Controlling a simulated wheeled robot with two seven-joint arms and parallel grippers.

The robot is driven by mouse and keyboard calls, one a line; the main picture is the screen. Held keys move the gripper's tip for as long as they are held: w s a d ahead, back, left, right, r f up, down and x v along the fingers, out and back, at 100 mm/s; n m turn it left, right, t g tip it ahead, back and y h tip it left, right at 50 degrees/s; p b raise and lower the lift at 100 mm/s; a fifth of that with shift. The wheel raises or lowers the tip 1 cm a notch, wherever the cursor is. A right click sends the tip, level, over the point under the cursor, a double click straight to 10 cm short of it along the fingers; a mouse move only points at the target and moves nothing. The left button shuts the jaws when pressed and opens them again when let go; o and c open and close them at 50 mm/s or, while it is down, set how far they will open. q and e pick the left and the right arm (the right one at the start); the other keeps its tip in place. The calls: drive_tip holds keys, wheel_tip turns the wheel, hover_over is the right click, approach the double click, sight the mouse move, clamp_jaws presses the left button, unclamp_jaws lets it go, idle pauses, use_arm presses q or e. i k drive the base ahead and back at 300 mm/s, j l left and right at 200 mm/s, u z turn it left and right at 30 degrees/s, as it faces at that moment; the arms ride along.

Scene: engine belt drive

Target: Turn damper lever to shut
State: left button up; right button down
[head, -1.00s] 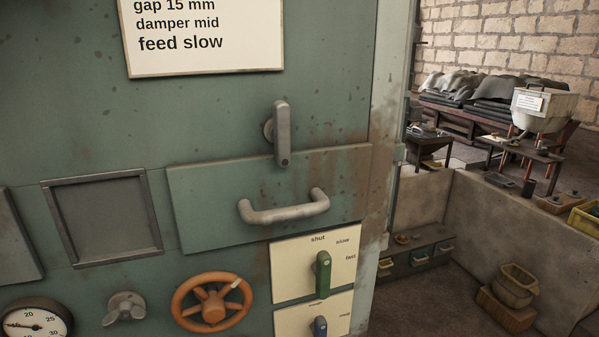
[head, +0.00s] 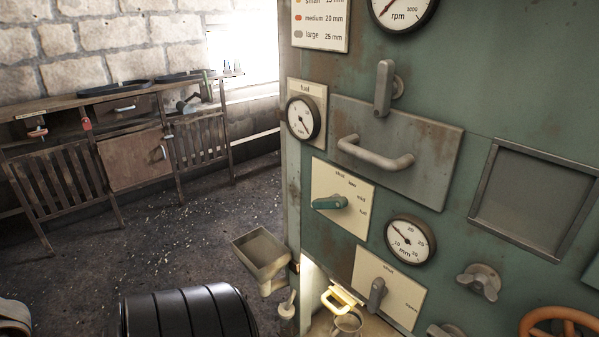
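In the head view a teal lever (head: 330,203) sits on a cream plate (head: 329,178) on the left part of the green machine front. The plate's small words seem to read shut, low, mid and full, running from the top down the right side. The lever lies about level, its long body toward the left, away from the word shut. I cannot read a damper label on this plate. Neither of my grippers is in view, and nothing touches the lever.
A grey lever (head: 377,294) on another plate and an mm gauge (head: 410,240) are close below. A drawer handle (head: 375,153) juts out above. A tray (head: 262,254) and a black ribbed drum (head: 187,312) are at lower left. Open floor (head: 190,230) lies left of the machine.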

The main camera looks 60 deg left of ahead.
sight(335, 201)
drive_tip(key=u, duration=1.7)
drive_tip(key=k+j+z, duration=0.1)
drive_tip(key=k, duration=0.25)
drive_tip(key=j, duration=0.1)
